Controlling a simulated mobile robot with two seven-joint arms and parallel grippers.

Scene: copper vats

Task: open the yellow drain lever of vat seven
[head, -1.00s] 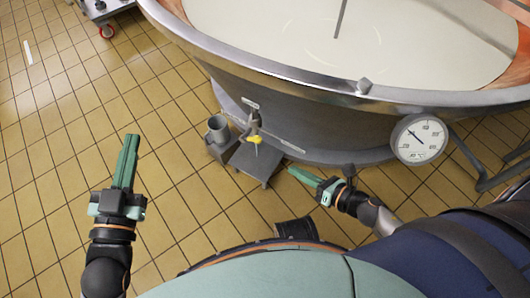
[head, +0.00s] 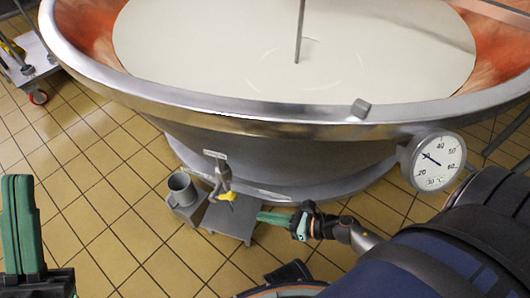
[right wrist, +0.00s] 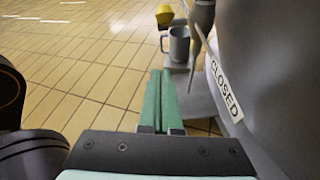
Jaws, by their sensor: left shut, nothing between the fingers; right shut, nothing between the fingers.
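The yellow drain lever (head: 227,196) sits on the grey drain valve (head: 222,178) low on the front of the big vat (head: 270,150). No vat number is readable. In the right wrist view a yellow piece, apparently the lever (right wrist: 164,15), shows at the top, and a plate (right wrist: 223,88) on the vat reads "CLOSED". My right gripper (head: 262,216) is shut and empty, just right of the lever and apart from it in the head view; its green fingers (right wrist: 160,78) point toward it. My left gripper (head: 18,180) is shut and empty at the far left, away from the vat.
A grey mug (head: 181,188) stands left of the valve on a small support. A low grey stand (head: 229,222) is under the valve. A dial gauge (head: 437,161) sticks out of the vat at the right. A wheeled trolley (head: 30,62) is at top left.

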